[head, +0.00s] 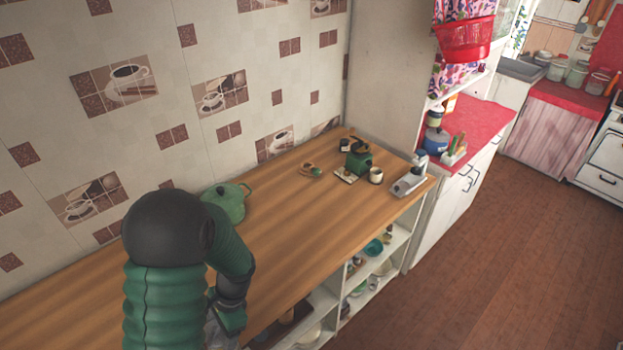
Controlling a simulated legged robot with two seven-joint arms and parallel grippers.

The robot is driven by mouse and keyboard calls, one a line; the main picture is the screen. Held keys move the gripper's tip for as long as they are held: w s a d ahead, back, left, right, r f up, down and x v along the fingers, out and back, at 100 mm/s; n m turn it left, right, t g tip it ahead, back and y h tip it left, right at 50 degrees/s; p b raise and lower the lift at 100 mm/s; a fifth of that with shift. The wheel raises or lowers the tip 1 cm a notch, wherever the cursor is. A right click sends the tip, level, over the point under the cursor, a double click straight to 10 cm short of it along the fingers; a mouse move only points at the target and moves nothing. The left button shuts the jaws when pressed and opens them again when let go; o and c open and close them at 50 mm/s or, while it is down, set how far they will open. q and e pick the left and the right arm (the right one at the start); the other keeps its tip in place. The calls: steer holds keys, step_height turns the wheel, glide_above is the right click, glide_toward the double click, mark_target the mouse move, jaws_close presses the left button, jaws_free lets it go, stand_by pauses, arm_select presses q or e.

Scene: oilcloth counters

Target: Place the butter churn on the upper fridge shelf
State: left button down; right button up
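I cannot make out a butter churn or a fridge shelf in the head view. My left arm, green and black, comes in at the lower left over the wooden counter (300,232). Its wrist end bends down to the bottom edge, where my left gripper (222,330) is mostly hidden and cut off. I cannot tell whether its fingers are open or shut. My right gripper is not in view.
A green lidded pot (228,203) stands behind my arm. A green grinder-like box (358,162), a cup (376,176) and a grey-white appliance (411,180) stand at the counter's far end. The middle is clear. Open shelves (318,300) hold dishes. Brown floor (480,270) lies free at right.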

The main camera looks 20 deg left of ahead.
arm_select(q)
steer(key=w+d+r+n+h, duration=0.1)
steer(key=w+d+r+n, duration=0.2)
steer(key=w+d, duration=0.35)
steer(key=w+d+r+n+h, duration=0.1)
steer(key=w+d+r+n, duration=0.2)
steer(key=w+d, duration=0.4)
step_height(320, 180, down, 13)
steer(key=s+d+b, duration=0.1)
steer(key=b, duration=1.2)
steer(key=shift+f+g, duration=0.2)
steer(key=shift+g, duration=0.1)
steer(key=shift+s+a+r, duration=0.1)
steer(key=shift+s, duration=0.05)
